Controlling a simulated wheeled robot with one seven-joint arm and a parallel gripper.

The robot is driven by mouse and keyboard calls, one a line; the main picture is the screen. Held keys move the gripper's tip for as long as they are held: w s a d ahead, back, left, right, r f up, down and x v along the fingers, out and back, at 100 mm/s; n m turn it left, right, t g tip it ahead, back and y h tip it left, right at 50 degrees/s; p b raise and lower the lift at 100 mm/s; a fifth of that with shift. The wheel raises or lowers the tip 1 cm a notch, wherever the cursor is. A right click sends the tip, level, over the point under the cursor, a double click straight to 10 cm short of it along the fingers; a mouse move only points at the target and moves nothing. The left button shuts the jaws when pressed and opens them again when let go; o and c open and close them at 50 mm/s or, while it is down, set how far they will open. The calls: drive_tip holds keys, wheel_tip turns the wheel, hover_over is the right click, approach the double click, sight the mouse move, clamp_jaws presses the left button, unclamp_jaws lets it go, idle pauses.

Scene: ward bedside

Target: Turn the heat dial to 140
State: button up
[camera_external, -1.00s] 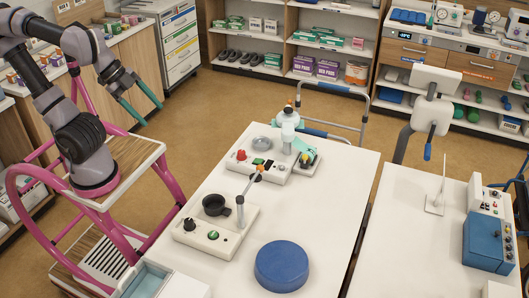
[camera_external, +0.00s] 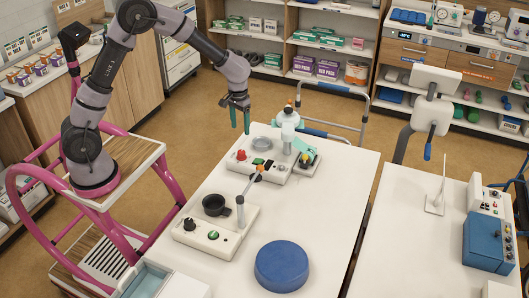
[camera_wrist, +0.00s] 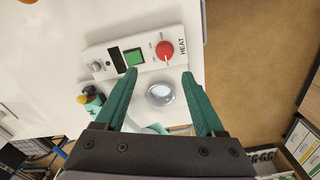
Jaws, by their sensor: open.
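The heat dial is a red knob (camera_external: 241,155) at the left end of a white control box (camera_external: 273,174) on the table. In the wrist view, the red dial (camera_wrist: 165,49) sits beside the word HEAT on the box (camera_wrist: 100,50), with small marks around it that are too small to read. My gripper (camera_external: 240,126) is open and empty above the table's far left edge, pointing down, apart from the dial. In the wrist view, my gripper's green fingers (camera_wrist: 159,75) are spread, with the dial ahead of their tips.
A round clear dish (camera_wrist: 160,93) lies close to the box, between my fingers in the wrist view. Behind the box stands a whitish flask-like vessel (camera_external: 288,118). Nearer are a second box with a black knob (camera_external: 189,224), a black cup (camera_external: 215,205) and a blue round pad (camera_external: 282,266).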

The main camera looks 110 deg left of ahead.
sight(241, 151)
drive_tip(key=shift+n, duration=0.3)
drive_tip(key=f, duration=0.4)
drive_tip(key=a+f, duration=0.1)
drive_tip(key=f, duration=0.7)
drive_tip(key=shift+s+a+f, duration=0.2)
drive_tip(key=shift+s+f, duration=0.05)
drive_tip(key=shift+s, duration=0.1)
clamp_jaws()
